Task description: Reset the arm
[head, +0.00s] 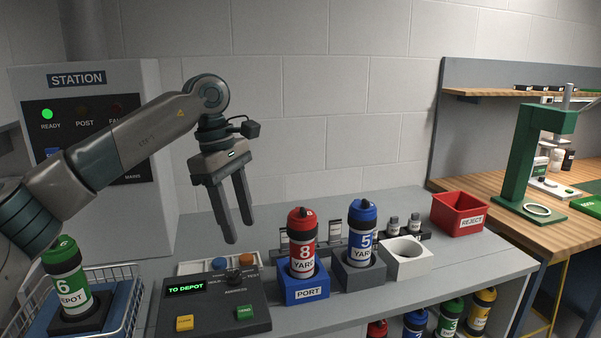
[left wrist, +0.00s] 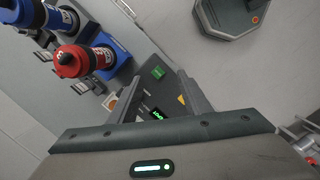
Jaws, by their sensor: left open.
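My left gripper (head: 238,218) is open and empty. It hangs above the bench with its fingers pointing down, behind and above the control box (head: 215,300). In the left wrist view its two fingers (left wrist: 155,95) are spread, with nothing between them but the control box beyond. My right gripper is not in view.
A blue tube 5 YARD (head: 362,234) stands in a grey holder beside an empty white holder (head: 404,262). A red REJECT bin (head: 459,213) sits farther right. The station panel (head: 88,140) shows a lit green READY light.

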